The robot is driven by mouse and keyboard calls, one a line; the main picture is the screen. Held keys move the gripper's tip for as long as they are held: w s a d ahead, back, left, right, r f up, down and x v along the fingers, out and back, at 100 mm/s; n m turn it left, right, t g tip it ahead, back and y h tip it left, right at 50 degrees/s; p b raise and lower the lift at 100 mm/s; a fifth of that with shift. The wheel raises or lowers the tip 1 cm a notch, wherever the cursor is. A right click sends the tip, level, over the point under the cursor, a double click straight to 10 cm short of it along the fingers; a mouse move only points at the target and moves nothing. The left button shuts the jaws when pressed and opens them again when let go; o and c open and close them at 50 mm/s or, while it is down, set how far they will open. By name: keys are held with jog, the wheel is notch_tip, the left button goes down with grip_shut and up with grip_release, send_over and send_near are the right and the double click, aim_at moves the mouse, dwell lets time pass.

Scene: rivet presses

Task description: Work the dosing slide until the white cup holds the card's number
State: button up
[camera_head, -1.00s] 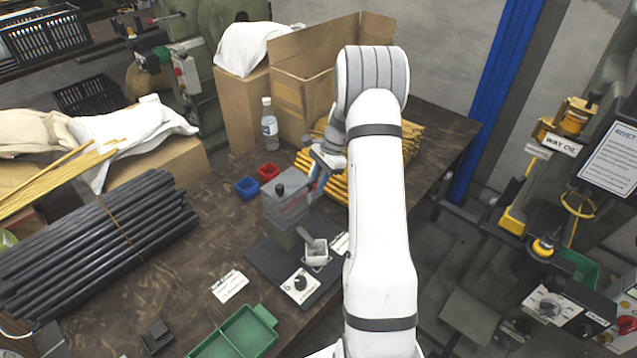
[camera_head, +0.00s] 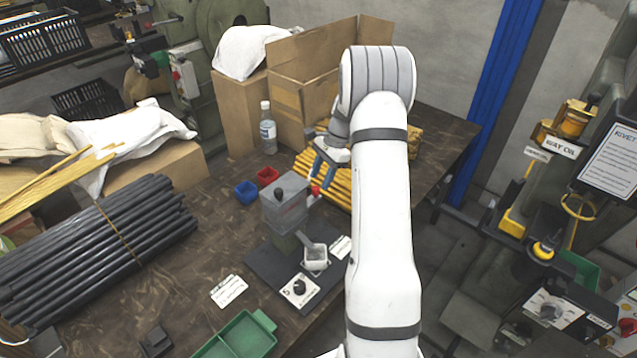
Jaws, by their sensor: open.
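The dosing unit (camera_head: 286,200) is a grey block with a dark knob on top, on a dark base plate (camera_head: 262,268). A red knob (camera_head: 315,190) shows at its right side, likely the slide's end. The white cup (camera_head: 315,259) sits on the plate under a grey spout. A white panel with a black dial (camera_head: 299,289) is at the plate's front. A white card (camera_head: 229,290) lies left of the plate and another (camera_head: 340,247) right of the cup; their writing is too small to read. My gripper (camera_head: 326,180) is open beside the red knob; contact cannot be told.
Blue (camera_head: 246,191) and red (camera_head: 267,176) bins and a bottle (camera_head: 268,130) stand behind the unit. A green tray (camera_head: 240,335) is at the front. Dark rods (camera_head: 100,255) fill the left of the table. Yellow rods (camera_head: 330,180) lie behind my gripper.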

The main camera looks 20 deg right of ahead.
jog(key=v, duration=0.5)
